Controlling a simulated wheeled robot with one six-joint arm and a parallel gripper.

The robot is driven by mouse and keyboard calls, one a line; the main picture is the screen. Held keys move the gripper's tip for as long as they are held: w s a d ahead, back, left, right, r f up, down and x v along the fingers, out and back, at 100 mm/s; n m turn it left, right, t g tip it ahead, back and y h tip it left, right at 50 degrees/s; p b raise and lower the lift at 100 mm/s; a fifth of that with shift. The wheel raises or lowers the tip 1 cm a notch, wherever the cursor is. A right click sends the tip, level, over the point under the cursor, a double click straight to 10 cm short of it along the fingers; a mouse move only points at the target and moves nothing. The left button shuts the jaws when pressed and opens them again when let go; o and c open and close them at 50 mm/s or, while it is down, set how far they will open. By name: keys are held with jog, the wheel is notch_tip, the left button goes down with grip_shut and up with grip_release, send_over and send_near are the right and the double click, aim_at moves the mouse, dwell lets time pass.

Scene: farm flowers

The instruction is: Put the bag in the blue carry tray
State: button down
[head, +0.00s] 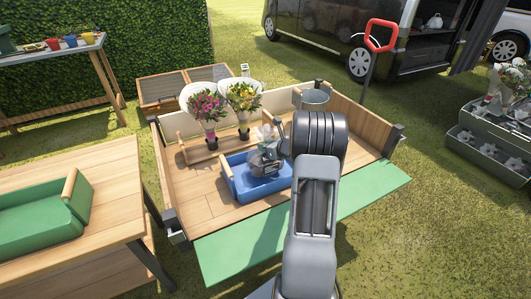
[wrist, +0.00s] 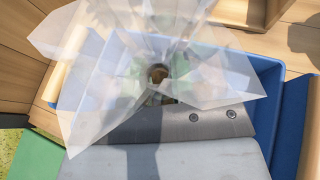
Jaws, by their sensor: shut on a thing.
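The bag, a clear, flared wrap (wrist: 95,65), fills the upper middle of the wrist view; a pale part of it (head: 267,133) shows above my gripper in the head view. My gripper (head: 265,160) is shut on the bag and is over the blue carry tray. The blue carry tray (head: 262,193) stands on the wooden cart bed, and its blue wall (wrist: 262,72) shows around and through the bag in the wrist view. My gripper and arm hide part of the tray. I cannot tell whether the bag touches the tray floor.
Two wrapped bouquets (head: 207,107) (head: 242,97) stand in a wooden rack (head: 203,153) behind the tray. Wooden side walls (head: 360,125) edge the cart bed. A green tray (head: 35,222) sits on the left table.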

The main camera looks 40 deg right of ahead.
jog(key=shift+f, duration=1.15)
jog(key=shift+b, duration=0.3)
jog(key=shift+f, duration=0.2)
jog(key=c, duration=1)
grip_release()
jog(key=shift+o, duration=0.2)
